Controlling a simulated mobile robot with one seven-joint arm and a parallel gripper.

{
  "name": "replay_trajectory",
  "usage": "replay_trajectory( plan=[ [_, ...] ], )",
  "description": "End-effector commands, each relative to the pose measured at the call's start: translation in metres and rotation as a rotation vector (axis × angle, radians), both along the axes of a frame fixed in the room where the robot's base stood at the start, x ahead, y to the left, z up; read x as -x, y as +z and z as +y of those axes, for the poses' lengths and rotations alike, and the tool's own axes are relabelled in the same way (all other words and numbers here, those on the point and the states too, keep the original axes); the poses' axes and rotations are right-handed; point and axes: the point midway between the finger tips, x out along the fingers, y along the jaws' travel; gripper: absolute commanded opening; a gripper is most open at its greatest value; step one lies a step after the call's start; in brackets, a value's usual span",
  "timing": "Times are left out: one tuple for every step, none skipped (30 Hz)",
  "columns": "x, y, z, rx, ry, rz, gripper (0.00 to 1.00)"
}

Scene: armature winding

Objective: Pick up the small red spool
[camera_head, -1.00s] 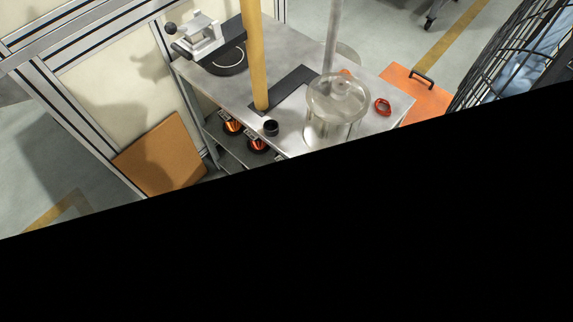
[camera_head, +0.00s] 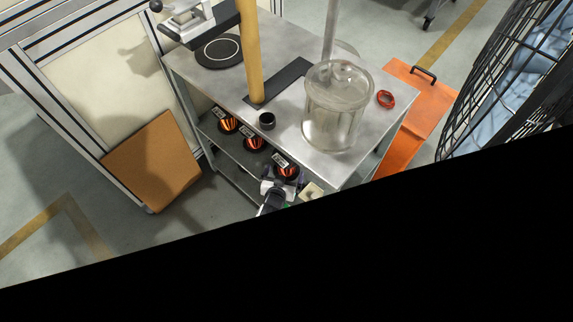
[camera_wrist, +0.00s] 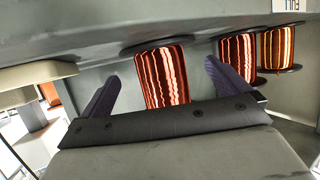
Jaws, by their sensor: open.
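Several wire spools with black flanges stand in a row on the cart's shelf. In the head view they are an orange-red spool (camera_head: 228,126), a red middle spool (camera_head: 253,144) and a red spool (camera_head: 286,172) nearest me. My gripper (camera_head: 271,187) is at the shelf's front edge, beside the nearest spool. In the wrist view, my open gripper (camera_wrist: 166,90) has its two dark fingers to either side of a dark red, shiny spool (camera_wrist: 162,77), which stands beyond and between them. Another red spool (camera_wrist: 238,58) and an orange one (camera_wrist: 277,48) are to the right. I cannot tell which spool is smallest.
The cart's top (camera_head: 285,50) is close above the shelf. A brown board (camera_head: 152,165) leans at the left. An orange case (camera_head: 410,120) stands right. Black covers the lower head view.

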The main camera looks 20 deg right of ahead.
Motion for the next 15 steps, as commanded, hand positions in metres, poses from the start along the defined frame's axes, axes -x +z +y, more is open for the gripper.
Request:
replay_trajectory(
  plan=[
    [-0.004,-0.007,-0.004,0.001,-0.004,-0.001,1.00],
    [-0.006,-0.009,-0.005,0.001,-0.003,-0.001,1.00],
    [-0.010,-0.012,-0.007,0.000,-0.004,-0.001,1.00],
    [-0.013,-0.013,-0.008,0.000,-0.004,-0.001,1.00],
    [-0.015,-0.015,-0.010,0.001,-0.004,-0.001,1.00],
    [-0.019,-0.017,-0.012,0.001,-0.004,-0.001,1.00],
    [-0.022,-0.018,-0.013,0.001,-0.004,-0.001,1.00],
    [-0.024,-0.018,-0.014,0.001,-0.004,-0.001,1.00],
    [-0.027,-0.019,-0.015,0.001,-0.004,-0.001,1.00],
    [-0.029,-0.020,-0.016,0.001,-0.003,-0.001,1.00],
    [-0.031,-0.020,-0.017,0.001,-0.003,-0.001,1.00],
    [-0.032,-0.020,-0.018,0.001,-0.003,-0.001,1.00],
    [-0.034,-0.020,-0.018,0.001,-0.002,-0.001,1.00],
    [-0.034,-0.020,-0.019,0.001,-0.002,-0.001,1.00],
    [-0.035,-0.020,-0.019,0.001,-0.002,-0.001,1.00]
  ],
)
